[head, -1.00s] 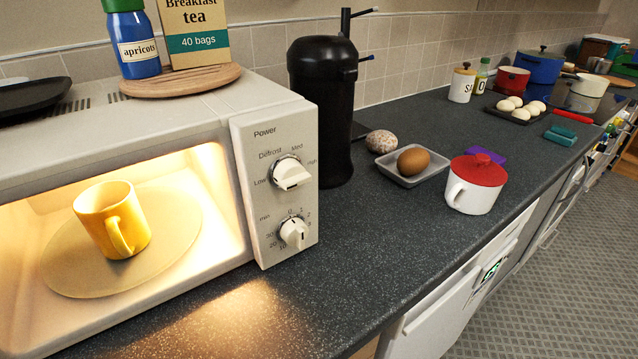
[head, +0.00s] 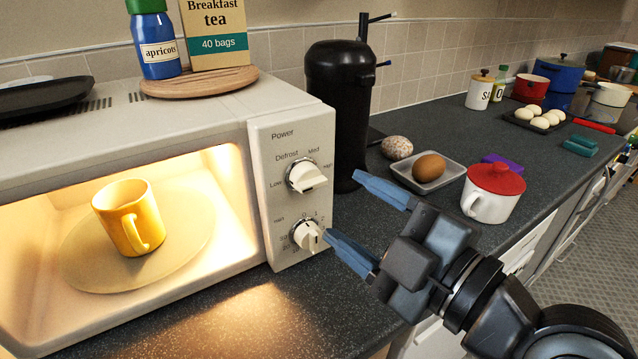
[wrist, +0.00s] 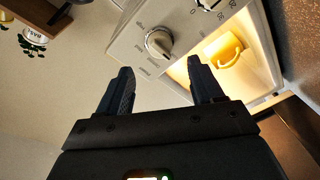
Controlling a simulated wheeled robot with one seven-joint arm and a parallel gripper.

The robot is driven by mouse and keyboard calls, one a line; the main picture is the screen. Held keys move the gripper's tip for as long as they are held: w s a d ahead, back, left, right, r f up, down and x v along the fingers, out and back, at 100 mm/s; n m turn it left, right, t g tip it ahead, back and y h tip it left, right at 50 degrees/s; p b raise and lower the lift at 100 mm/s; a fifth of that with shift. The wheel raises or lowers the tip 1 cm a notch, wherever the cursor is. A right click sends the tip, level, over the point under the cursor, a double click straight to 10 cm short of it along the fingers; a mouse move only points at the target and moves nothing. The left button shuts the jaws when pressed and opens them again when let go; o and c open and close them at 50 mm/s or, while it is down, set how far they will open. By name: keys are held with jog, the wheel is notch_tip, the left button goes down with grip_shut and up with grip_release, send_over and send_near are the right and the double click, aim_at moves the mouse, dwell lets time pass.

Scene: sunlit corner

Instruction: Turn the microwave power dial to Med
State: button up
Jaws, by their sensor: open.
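The microwave (head: 262,150) stands at the left with its inside lit. Its white power dial (head: 306,177) is the upper one on the control panel, with Low, Defrost, Med and High printed around it. The knob's raised bar lies roughly crosswise, its right end below High, not in line with Med. A timer dial (head: 308,236) sits below. My gripper (head: 342,208) is open and empty, to the right of the panel and apart from the power dial. In the wrist view the power dial (wrist: 158,42) appears beyond the open fingers (wrist: 160,72).
A yellow mug (head: 122,215) stands inside the microwave. A black cylindrical appliance (head: 338,110) stands behind the panel's right side. A brown egg on a dish (head: 408,178) and a red-lidded white pot (head: 488,203) are behind my gripper. The counter before the microwave is clear.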

aim_at(316, 187)
jog(key=p+x, duration=0.2)
jog(key=x, duration=0.5)
jog(key=c, duration=1)
